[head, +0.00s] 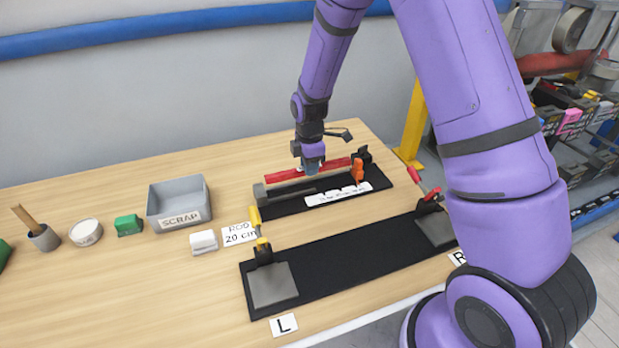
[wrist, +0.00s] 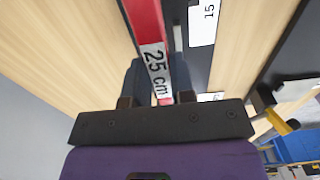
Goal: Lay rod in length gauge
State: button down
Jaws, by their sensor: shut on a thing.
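My gripper (head: 312,168) points down at the length gauge and is shut on a red rod (head: 285,174). In the wrist view the rod (wrist: 146,22) runs between the fingers, with a white "25 cm" label under the grip. The rod is level along the gauge's far side in the head view. I cannot tell whether it touches the gauge.
A card (head: 239,233) reads "ROD 20 cm". A grey SCRAP bin (head: 180,203), a green block (head: 128,225), a white block (head: 203,241) and a round tub (head: 86,232) stand left. A black fixture (head: 340,259) with clamps marked L and R lies in front.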

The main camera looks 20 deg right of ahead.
aim_at(310, 181)
jog(key=shift+f, duration=2)
jog(key=shift+s+f, duration=0.1)
jog(key=shift+f, duration=0.5)
jog(key=c, duration=1)
grip_release()
jog(key=shift+f, duration=0.1)
jog(key=shift+s, duration=0.1)
jog(key=shift+f, duration=0.1)
jog(key=r, duration=1.3)
jog(key=shift+w+r, duration=0.2)
jog(key=shift+r, duration=0.2)
